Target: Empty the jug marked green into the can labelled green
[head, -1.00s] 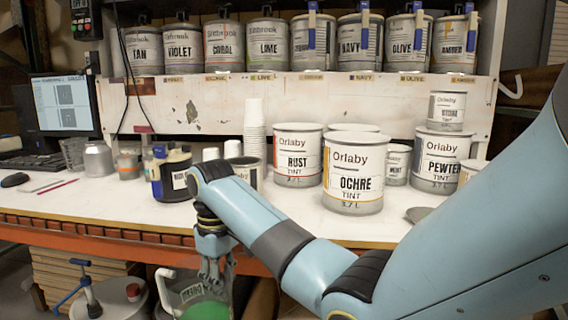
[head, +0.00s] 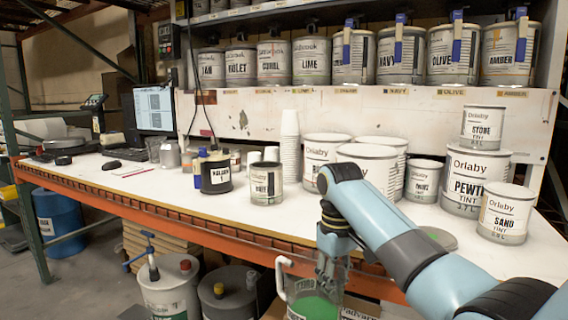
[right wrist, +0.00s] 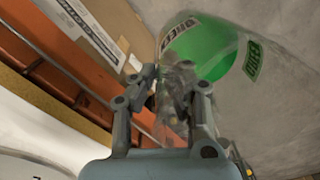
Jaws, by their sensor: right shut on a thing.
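A clear jug with green liquid (head: 314,306) hangs in front of the bench edge at the bottom of the head view. It also shows in the right wrist view (right wrist: 205,48), with green labels on its side. My right gripper (head: 328,274) is shut on the jug at its upper part; its fingers (right wrist: 168,88) show against it in the right wrist view. The jug's lower end is cut off in the head view. A white container (head: 170,292) below the bench has a label with a green band, its text unreadable. My left gripper is not in view.
A grey container (head: 228,300) stands beside the white one under the bench. Paint tins, including Pewter (head: 474,182) and Sand (head: 503,212), crowd the bench top (head: 290,215). A blue drum (head: 60,222) stands at left. A cardboard box (right wrist: 98,28) is near the jug.

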